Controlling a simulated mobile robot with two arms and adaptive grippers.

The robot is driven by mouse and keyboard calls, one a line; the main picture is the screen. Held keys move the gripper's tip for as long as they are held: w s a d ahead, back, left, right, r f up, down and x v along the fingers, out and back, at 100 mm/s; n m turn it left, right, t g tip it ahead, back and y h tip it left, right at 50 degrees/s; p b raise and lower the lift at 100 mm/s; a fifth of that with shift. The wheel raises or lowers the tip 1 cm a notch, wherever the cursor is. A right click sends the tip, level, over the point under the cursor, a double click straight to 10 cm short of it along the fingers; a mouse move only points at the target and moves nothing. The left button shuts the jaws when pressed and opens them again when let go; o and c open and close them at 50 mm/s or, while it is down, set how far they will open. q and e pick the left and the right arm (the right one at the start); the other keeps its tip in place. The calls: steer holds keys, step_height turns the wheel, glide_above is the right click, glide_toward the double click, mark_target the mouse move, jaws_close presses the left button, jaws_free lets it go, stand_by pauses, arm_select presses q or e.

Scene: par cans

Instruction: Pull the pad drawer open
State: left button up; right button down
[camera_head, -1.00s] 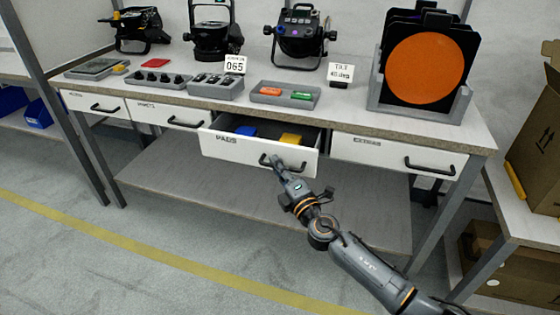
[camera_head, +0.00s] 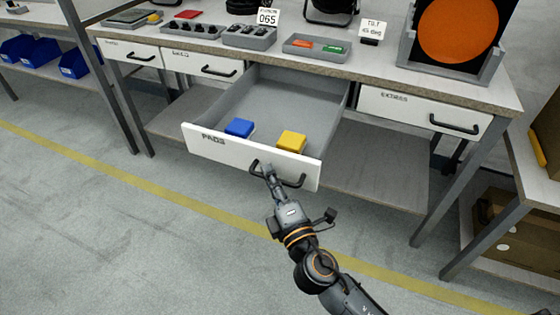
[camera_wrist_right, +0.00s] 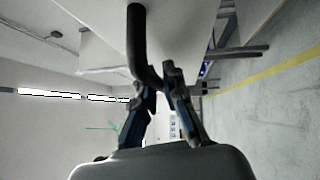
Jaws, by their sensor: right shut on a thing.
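The drawer labelled PADS (camera_head: 225,151) is pulled well out from under the workbench. A blue pad (camera_head: 240,127) and a yellow pad (camera_head: 291,141) lie inside, near its front. Its black bar handle (camera_head: 292,182) is on the front face. In the right wrist view, the handle (camera_wrist_right: 137,45) curves down between the fingers of the right gripper (camera_wrist_right: 157,88). My left gripper is not in view.
The EXTRAS drawer (camera_head: 405,112) on the right and two drawers on the left are closed. The workbench (camera_head: 380,73) holds trays, number cards and an orange disc (camera_head: 459,30) in a holder. A box (camera_head: 510,225) sits on a shelf at right. The floor in front is clear.

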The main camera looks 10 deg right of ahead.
steer(key=shift+s+a, duration=0.7)
steer(key=shift+s, duration=0.35)
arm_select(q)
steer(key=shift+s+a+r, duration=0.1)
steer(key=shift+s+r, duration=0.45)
arm_select(e)
steer(key=c, duration=1.4)
jaws_free()
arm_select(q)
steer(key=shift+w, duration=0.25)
arm_select(e)
steer(key=v, duration=1.2)
